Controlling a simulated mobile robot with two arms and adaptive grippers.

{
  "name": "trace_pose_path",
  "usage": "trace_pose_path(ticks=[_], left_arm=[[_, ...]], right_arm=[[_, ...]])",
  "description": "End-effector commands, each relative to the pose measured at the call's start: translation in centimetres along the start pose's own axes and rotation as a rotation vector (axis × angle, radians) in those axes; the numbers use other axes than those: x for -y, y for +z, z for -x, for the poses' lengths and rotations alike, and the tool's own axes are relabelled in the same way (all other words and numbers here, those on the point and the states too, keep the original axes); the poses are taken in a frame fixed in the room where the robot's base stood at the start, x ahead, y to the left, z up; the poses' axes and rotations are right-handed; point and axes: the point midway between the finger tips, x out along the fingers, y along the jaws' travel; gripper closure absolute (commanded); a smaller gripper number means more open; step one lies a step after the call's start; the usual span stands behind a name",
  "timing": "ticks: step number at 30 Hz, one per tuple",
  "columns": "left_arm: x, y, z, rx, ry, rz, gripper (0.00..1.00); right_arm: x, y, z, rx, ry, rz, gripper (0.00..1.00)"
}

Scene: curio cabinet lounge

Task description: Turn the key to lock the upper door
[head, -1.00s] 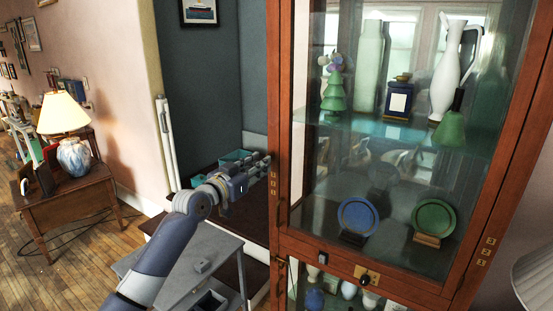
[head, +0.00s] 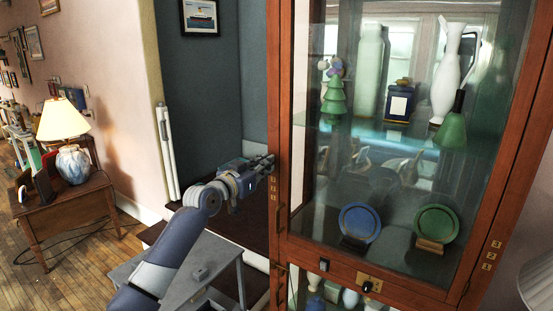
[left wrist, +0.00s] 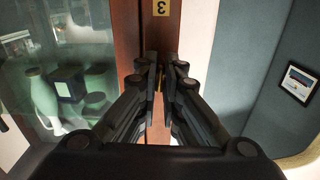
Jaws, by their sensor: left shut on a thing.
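The upper door (head: 283,110) is a wood-framed glass door on a tall red-brown cabinet, and it looks closed. My left gripper (head: 270,163) is at the door's left edge, just above a column of small brass number plates (head: 273,188). In the left wrist view my left gripper (left wrist: 160,75) is shut on a small brass thing, mostly hidden between its fingers. I cannot tell whether this is the key. A brass plate with a dark knob (head: 368,286) sits on the rail below the glass. My right gripper is not in view.
Vases, a green bell and blue and green plates (head: 360,222) stand behind the glass. A grey stand (head: 215,262) is below my left arm. A side table (head: 65,215) with a lit lamp (head: 62,120) stands farther left. Wall and open floor lie between.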

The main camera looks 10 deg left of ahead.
Motion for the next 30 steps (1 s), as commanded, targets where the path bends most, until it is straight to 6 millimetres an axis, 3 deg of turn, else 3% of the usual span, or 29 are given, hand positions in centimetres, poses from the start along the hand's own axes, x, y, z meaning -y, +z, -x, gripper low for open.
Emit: trace_pose_path(ticks=[8, 17, 24, 30], left_arm=[[0.1, 0.5, 0.0, -0.001, -0.001, -0.161, 1.0], [0.2, 0.1, -0.1, 0.0, -0.003, -0.61, 1.0], [0.2, -0.6, -0.1, 0.002, -0.001, -1.061, 1.0], [0.1, -0.6, -0.2, 0.001, 0.0, -1.341, 1.0]], right_arm=[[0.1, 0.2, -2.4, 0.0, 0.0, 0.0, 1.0], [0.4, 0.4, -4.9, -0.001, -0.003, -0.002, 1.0], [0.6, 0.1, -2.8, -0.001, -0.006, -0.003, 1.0], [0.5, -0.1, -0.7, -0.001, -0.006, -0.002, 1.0]])
